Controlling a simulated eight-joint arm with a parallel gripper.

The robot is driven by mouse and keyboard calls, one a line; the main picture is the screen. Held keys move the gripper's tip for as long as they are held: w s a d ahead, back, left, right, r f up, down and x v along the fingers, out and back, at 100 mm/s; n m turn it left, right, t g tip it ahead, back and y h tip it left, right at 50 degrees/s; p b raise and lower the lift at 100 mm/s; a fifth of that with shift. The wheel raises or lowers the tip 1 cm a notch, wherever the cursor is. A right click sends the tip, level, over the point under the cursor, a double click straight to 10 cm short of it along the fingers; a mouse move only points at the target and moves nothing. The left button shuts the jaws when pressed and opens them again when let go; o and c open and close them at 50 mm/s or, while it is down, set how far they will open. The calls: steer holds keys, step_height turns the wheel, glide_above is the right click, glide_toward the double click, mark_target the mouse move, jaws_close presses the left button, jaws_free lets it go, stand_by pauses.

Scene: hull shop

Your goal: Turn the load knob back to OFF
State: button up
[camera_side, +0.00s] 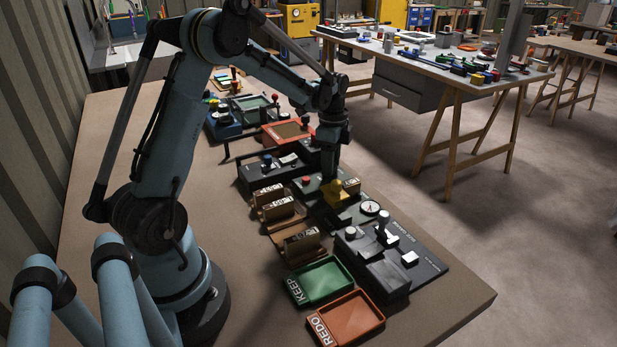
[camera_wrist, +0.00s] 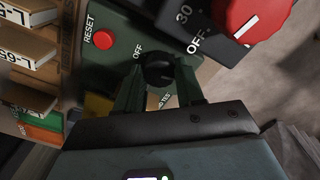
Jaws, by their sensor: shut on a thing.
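My gripper (camera_wrist: 159,80) is shut on a small black knob (camera_wrist: 159,66) in the wrist view, with one finger on each side of it. The knob sits on a dark green panel (camera_wrist: 122,62). An OFF label is printed at its upper left, and a second label below right is partly hidden by a finger. I cannot make out where the knob's pointer is. In the side view my gripper (camera_side: 331,178) reaches down over the panel row, and the knob is hidden there.
A red RESET button (camera_wrist: 103,40) is left of the knob. A large red knob (camera_wrist: 254,16) on a neighbouring dark box is close at upper right. Labelled wooden blocks (camera_side: 302,243), a green KEEP tray (camera_side: 343,262) and an orange REDO tray (camera_side: 374,297) stand nearby.

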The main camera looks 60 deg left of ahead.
steer(key=n, duration=1.2)
steer(key=shift+n, duration=0.3)
steer(key=n, duration=0.4)
steer(key=shift+n, duration=0.3)
steer(key=n, duration=0.4)
steer(key=shift+s+n, duration=0.1)
steer(key=shift+n, duration=0.2)
steer(key=n, duration=0.3)
steer(key=shift+n, duration=0.3)
steer(key=n, duration=0.4)
steer(key=shift+n, duration=2.1)
